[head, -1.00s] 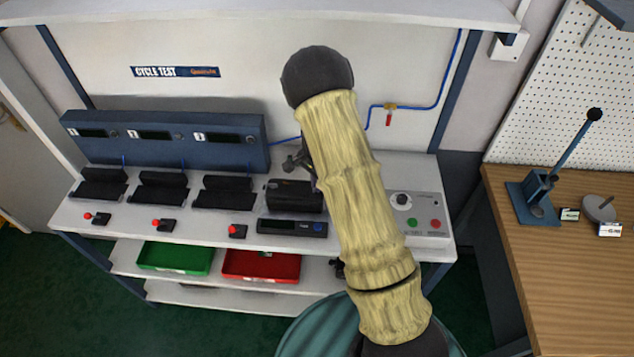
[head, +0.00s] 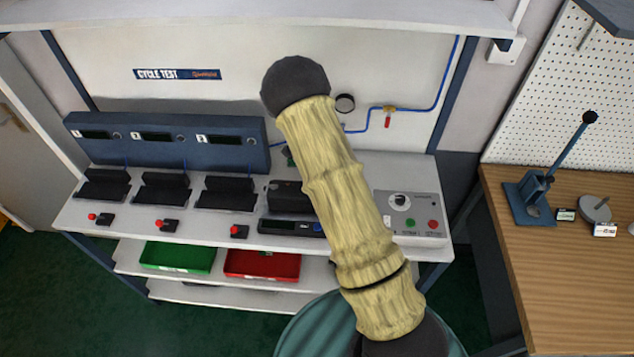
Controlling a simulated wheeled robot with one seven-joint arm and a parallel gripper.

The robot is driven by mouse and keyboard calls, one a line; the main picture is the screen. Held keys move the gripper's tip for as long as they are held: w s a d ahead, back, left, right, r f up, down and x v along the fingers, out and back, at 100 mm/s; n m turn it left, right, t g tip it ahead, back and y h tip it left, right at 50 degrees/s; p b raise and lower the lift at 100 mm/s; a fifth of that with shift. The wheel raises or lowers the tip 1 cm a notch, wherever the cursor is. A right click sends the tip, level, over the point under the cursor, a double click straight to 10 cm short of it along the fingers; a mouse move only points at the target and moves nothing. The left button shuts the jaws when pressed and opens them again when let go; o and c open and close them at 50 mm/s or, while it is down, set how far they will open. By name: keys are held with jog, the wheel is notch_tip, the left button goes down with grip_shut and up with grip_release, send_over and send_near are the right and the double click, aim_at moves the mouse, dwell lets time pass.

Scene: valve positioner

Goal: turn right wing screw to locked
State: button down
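The right wing screw is not visible; my arm covers the middle of the bench. A black boxy device (head: 288,197) sits on the bench top, partly hidden behind my arm; I cannot tell whether it is the valve positioner. A small dark part (head: 287,156) shows just left of my arm, too small to make out. My arm, in a yellowish sleeve, crosses the head view from lower right to upper middle. My gripper is hidden behind it.
The white bench (head: 235,226) carries several black cradles (head: 231,192), a blue display unit (head: 165,140) and a control panel (head: 410,213). A round gauge (head: 345,103) and a blue air line (head: 440,90) are at the back. A wooden table (head: 560,270) stands at right.

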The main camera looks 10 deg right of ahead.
jog(key=shift+w+r, duration=0.1)
dwell(0.4)
jog(key=c, duration=1.6)
grip_release()
notch_tip(320, 180, up, 17)
jog(key=b, duration=0.3)
jog(key=shift+r, duration=0.15)
